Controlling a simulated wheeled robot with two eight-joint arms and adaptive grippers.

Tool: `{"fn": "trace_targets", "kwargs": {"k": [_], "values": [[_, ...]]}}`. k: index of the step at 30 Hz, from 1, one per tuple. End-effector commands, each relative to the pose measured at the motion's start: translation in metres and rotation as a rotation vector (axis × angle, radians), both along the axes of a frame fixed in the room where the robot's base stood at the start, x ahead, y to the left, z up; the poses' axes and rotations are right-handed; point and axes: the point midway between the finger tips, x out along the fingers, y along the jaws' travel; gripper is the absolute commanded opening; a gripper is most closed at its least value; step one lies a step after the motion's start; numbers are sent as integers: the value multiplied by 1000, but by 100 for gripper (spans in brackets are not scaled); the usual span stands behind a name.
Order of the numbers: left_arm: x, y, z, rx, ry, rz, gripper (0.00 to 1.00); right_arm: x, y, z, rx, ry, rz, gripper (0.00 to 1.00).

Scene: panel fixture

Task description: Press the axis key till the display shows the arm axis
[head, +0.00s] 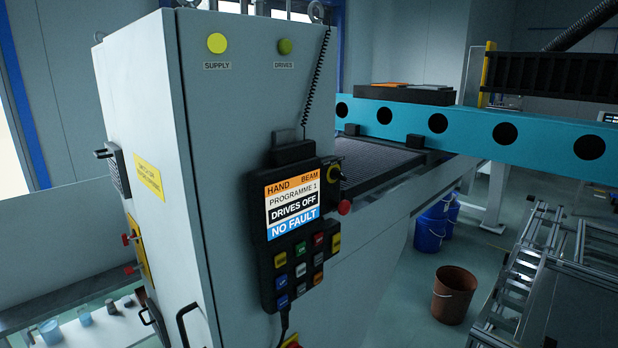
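A dark control pendant (264,271) hangs on the front of a grey cabinet (235,110). Its lit display (292,203) reads HAND BEAM on the orange top line, then PROGRAMME 1, DRIVES OFF and NO FAULT. Below the display is a keypad of small coloured keys, among them a yellow key (280,260), a green key (301,248), a red key (319,240) and a blue key (283,301). The key legends are too small to read, so I cannot tell which is the axis key. Neither of my grippers is in view.
The cabinet carries a lit SUPPLY lamp (217,43) and a dimmer DRIVES lamp (285,46). A teal beam (465,124), a brown bucket (453,295) and metal frames (540,270) stand to the right.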

Motion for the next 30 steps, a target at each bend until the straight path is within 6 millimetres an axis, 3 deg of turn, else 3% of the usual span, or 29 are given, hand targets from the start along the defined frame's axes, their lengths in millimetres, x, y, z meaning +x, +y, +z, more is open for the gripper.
{"fn": "trace_targets", "kwargs": {"k": [10, 11, 15, 30], "values": [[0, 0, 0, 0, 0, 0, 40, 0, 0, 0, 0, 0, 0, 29], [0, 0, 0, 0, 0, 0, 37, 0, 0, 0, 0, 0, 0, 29], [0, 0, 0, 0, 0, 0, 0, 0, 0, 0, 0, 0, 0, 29], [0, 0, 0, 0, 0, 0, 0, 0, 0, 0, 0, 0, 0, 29]]}}
